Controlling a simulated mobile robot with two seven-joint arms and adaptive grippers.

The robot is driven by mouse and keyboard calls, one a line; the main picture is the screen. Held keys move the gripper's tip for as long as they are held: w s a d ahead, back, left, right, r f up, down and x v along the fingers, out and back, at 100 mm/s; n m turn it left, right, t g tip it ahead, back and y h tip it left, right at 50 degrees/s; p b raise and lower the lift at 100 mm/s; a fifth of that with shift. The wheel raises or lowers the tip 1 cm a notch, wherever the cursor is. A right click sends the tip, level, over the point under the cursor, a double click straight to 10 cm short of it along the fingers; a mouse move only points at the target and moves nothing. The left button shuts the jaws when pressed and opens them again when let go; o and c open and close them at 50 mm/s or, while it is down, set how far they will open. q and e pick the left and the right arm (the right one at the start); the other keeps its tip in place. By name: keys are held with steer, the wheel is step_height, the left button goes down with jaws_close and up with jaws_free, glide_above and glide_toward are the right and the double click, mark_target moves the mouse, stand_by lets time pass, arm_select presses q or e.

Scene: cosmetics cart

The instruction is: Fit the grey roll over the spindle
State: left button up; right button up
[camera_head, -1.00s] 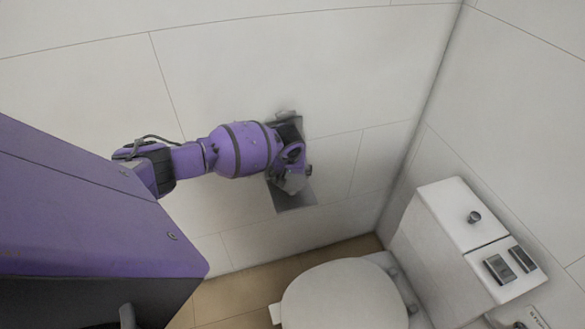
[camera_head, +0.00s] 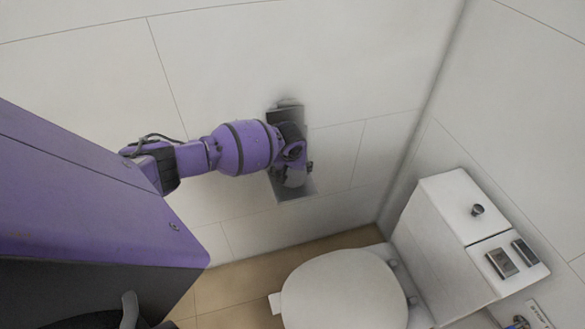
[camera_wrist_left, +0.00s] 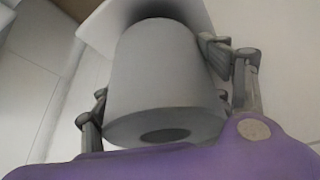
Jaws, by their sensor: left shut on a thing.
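The grey roll (camera_wrist_left: 155,85) fills the middle of the left wrist view, with the dark hole of its core facing the camera. My left gripper (camera_wrist_left: 158,72) has a finger on each side of it and is shut on it. In the head view my left gripper (camera_head: 292,160) is against the metal holder plate (camera_head: 302,188) on the wall, and the roll (camera_head: 295,178) shows only in part below the wrist. The spindle is hidden behind the gripper and roll; I cannot tell whether the roll is around it. My right gripper is not in view.
A white toilet (camera_head: 345,290) with its cistern (camera_head: 450,235) stands to the right of the holder, with free room between. The tiled wall (camera_head: 220,60) around the plate is bare. Brown floor (camera_head: 235,290) shows below.

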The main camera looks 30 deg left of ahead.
arm_select(q)
steer(key=shift+f, duration=0.15)
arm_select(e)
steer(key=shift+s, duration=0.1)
arm_select(q)
steer(key=shift+f, duration=0.4)
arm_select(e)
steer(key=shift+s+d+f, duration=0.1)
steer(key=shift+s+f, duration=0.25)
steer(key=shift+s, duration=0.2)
arm_select(q)
steer(key=shift+f+b, duration=0.3)
steer(key=shift+f, duration=0.3)
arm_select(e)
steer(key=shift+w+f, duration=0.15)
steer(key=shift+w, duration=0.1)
arm_select(q)
steer(key=shift+f, duration=0.35)
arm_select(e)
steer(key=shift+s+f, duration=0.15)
arm_select(q)
steer(key=o, duration=1.1)
steer(key=shift+c, duration=0.2)
steer(key=shift+o, duration=1.1)
steer(key=shift+r, duration=0.15)
steer(key=v, duration=1.1)
steer(key=shift+s+r, duration=0.2)
steer(key=shift+r, duration=0.15)
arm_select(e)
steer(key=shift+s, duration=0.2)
